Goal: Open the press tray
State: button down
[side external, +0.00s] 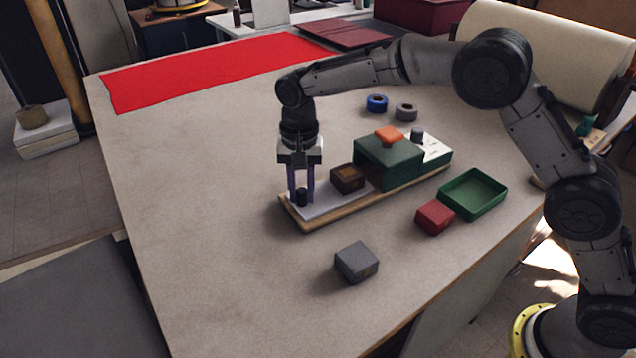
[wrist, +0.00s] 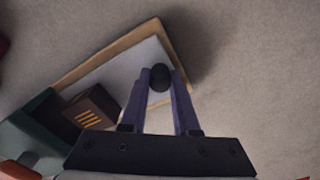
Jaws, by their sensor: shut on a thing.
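The press is a dark green housing (side external: 390,162) on a wooden base, with an orange block on its top. Its pale tray (side external: 322,207) extends out of the housing to the left, with a brown block (side external: 347,178) on it close to the housing. A dark round knob (side external: 302,197) stands at the tray's left end. My gripper (side external: 301,198) points straight down and is shut on this knob. In the wrist view the knob (wrist: 159,78) sits between the two purple fingers, and the brown block (wrist: 91,108) lies to the left.
A grey block (side external: 356,262), a red block (side external: 435,217) and a green open tray (side external: 473,193) stand in front of the press. A blue ring (side external: 377,103) and a grey ring (side external: 405,112) lie behind it. Red cloth (side external: 210,72) covers the back left. The table left of the press is clear.

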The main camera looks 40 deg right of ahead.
jog(key=c, duration=0.7)
grip_release()
jog(key=shift+o, duration=0.2)
jog(key=shift+r, duration=0.1)
notch_tip(320, 180, up, 14)
